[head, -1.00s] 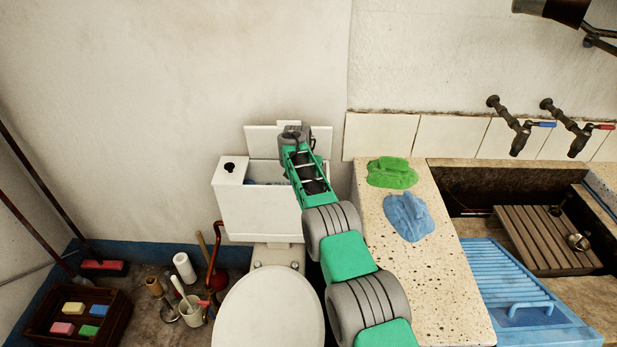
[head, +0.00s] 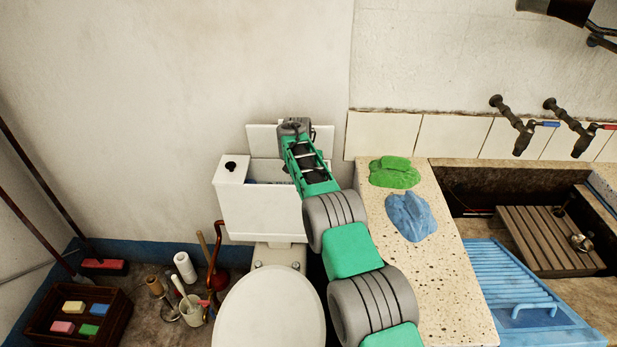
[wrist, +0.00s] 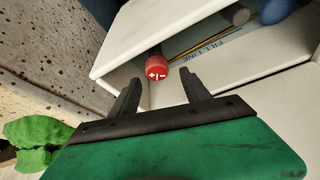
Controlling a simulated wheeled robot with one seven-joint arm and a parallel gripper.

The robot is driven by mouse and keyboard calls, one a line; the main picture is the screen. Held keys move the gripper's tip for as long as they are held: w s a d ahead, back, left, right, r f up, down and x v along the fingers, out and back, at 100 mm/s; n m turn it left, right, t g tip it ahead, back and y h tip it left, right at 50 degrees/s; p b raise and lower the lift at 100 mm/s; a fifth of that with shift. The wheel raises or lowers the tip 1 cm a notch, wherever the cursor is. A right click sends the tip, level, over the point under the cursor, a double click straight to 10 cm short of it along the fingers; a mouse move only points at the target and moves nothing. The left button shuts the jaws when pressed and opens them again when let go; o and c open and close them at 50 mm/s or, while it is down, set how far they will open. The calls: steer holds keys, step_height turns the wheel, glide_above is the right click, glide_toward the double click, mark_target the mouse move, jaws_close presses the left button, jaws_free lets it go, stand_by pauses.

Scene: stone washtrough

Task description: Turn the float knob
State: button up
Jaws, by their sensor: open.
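The float knob is a red cap marked "+/-" (wrist: 156,69) inside the open toilet cistern, near its wall in the wrist view. My gripper (wrist: 160,88) is open in the wrist view, with its two dark fingers apart and the red knob showing just beyond and between their tips. I cannot tell whether a finger touches it. In the head view my arm reaches over the white cistern (head: 262,212) and hides the knob and the fingertips.
The cistern lid (head: 262,138) stands behind the cistern. In the wrist view a blue float (wrist: 276,10) and a thin rod lie inside. The stone counter (head: 425,270) is close on the right, with a green cloth (head: 395,172) and a blue cloth (head: 410,215).

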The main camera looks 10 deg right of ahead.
steer(key=v, duration=0.5)
steer(key=shift+s+a+r, duration=0.1)
steer(key=shift+a+r, duration=0.05)
steer(key=shift+a, duration=0.1)
